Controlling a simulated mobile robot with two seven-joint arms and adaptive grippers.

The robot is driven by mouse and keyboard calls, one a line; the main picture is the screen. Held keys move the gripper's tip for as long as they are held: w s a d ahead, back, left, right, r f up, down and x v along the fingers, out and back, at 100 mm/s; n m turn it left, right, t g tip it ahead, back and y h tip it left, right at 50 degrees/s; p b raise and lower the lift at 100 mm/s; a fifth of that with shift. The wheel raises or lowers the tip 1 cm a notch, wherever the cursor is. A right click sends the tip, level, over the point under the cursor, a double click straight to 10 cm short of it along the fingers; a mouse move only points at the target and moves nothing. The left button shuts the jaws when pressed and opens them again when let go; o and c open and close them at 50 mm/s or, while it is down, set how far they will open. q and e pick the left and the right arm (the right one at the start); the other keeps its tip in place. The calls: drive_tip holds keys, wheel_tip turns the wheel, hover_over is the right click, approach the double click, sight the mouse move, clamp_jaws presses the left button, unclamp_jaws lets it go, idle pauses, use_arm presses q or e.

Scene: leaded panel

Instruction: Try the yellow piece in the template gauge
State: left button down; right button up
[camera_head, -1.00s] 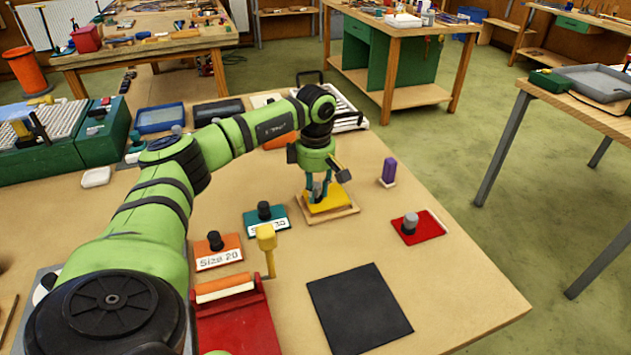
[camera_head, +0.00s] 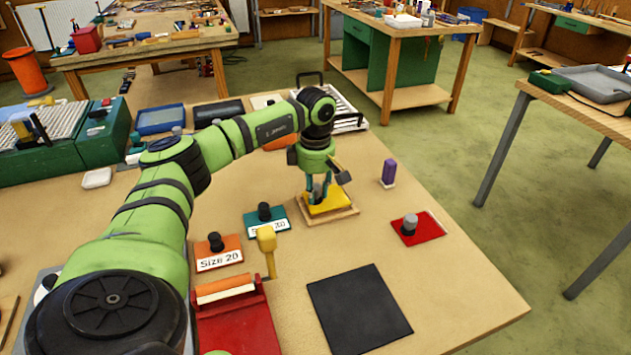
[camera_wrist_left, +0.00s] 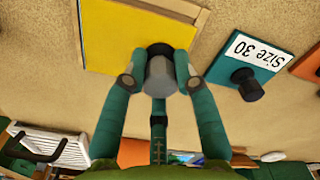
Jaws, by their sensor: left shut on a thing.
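My left gripper (camera_head: 319,190) is shut on the grey knob (camera_wrist_left: 160,76) of the yellow piece (camera_head: 329,203). The yellow piece is a flat plate, and it fills the upper left of the left wrist view (camera_wrist_left: 120,38). It is at the wooden template gauge (camera_head: 334,217), whose pale rim shows in front of it and also in the left wrist view (camera_wrist_left: 186,10). I cannot tell whether the plate sits down inside the gauge or rests on its rim. My right gripper is not in view.
A teal Size 30 plate (camera_head: 280,224) and an orange Size 20 plate (camera_head: 232,259) lie left of the gauge. A purple block (camera_head: 389,171) and a red plate (camera_head: 432,233) are to its right. A black mat (camera_head: 360,312) and a yellow-handled tool (camera_head: 266,240) lie nearer.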

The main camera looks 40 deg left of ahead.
sight(316, 186)
use_arm(q)
drive_tip(key=shift+f+b, duration=0.6)
drive_tip(key=shift+f, duration=0.3)
drive_tip(key=c, duration=0.9)
unclamp_jaws()
wheel_tip(316, 186, up, 12)
drive_tip(key=shift+d+r, duration=0.1)
